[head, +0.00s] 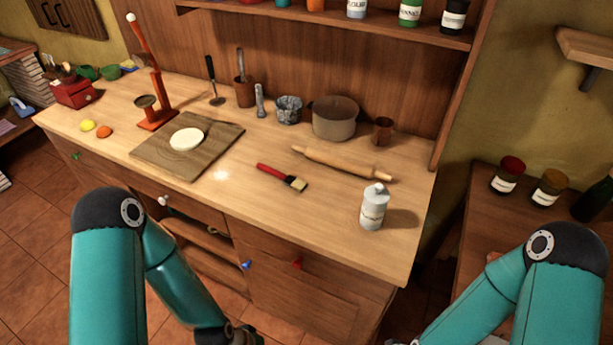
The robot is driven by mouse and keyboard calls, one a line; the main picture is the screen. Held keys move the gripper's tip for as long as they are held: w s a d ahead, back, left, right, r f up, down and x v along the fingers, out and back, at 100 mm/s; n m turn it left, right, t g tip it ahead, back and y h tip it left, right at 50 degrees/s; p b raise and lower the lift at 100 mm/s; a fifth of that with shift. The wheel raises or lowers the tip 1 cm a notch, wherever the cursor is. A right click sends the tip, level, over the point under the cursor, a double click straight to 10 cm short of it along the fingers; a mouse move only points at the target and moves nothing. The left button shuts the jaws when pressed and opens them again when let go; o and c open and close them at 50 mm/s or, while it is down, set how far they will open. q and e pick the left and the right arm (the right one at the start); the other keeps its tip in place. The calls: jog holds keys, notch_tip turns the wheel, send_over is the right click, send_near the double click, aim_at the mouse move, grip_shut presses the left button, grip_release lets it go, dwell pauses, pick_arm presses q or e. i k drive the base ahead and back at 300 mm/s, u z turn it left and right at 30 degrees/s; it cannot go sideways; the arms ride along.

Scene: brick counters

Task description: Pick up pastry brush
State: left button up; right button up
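The pastry brush (282,177) lies flat on the wooden counter, near its middle. It has a red handle pointing to the back left and pale bristles toward the front right. Nothing touches it. My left arm comes in from the lower left, and the dark part at its end (243,335) is cut off by the bottom edge, below the counter front. My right arm comes in from the lower right, and its gripper is out of the picture or too cut off to make out. Both arms are apart from the brush.
A rolling pin (343,163) lies behind the brush, and a white bottle (374,207) stands to its right. A cutting board (153,155) with pale dough (187,139) lies to its left. A pot (335,119) stands behind. The counter (240,205) is clear in front of the brush.

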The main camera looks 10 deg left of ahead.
aim_at(293, 182)
jog(key=u, duration=0.15)
jog(key=i, duration=0.2)
jog(key=z, duration=2.6)
jog(key=k, duration=2.55)
jog(key=u, duration=1.2)
jog(key=i, duration=1)
jog(key=u, duration=0.05)
